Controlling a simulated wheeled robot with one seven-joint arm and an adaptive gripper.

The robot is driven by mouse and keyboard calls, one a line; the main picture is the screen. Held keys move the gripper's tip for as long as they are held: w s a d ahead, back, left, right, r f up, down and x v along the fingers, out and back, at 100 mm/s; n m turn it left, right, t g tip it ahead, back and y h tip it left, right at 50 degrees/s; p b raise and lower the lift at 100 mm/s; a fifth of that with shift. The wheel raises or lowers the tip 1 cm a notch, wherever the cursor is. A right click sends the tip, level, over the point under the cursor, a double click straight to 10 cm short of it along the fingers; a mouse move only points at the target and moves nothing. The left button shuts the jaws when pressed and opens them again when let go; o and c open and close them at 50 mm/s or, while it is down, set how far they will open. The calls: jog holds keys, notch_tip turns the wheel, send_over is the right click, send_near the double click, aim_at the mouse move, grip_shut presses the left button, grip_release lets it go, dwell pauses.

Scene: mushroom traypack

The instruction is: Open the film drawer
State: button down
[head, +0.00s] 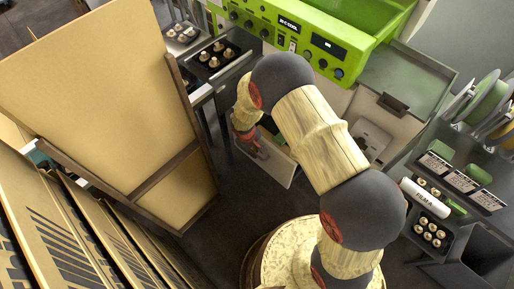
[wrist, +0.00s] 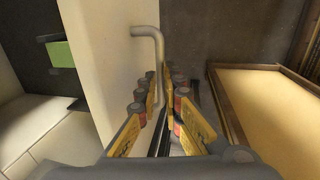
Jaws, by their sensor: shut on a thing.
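The pale front panel of the film drawer (head: 281,171) is low in front of the green machine in the head view. It also fills the left middle of the wrist view (wrist: 105,60). A grey bent bar handle (wrist: 150,33) stands off this panel. My gripper (wrist: 160,108) has its yellow fingers on both sides of the handle's lower part and is shut on it. In the head view my gripper (head: 252,148) is at the panel's upper left, and my arm hides part of the panel and the machine behind it. How far the drawer stands out is hard to tell.
The green machine (head: 300,36) stands at the back, with a tray of mushrooms (head: 217,56) to its left. A tall tan board (head: 110,90) with a dark frame is close on the left. A dark rack with a film roll (head: 426,197) is on the right. Dark floor is clear below the panel.

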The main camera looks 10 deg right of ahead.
dwell(0.3)
jog(key=c, duration=2)
grip_release()
jog(key=shift+o, duration=0.4)
notch_tip(320, 180, up, 12)
jog(key=s+a, duration=0.1)
jog(key=shift+s+a, duration=0.2)
jog(key=shift+a, duration=0.2)
jog(key=shift+f, duration=0.15)
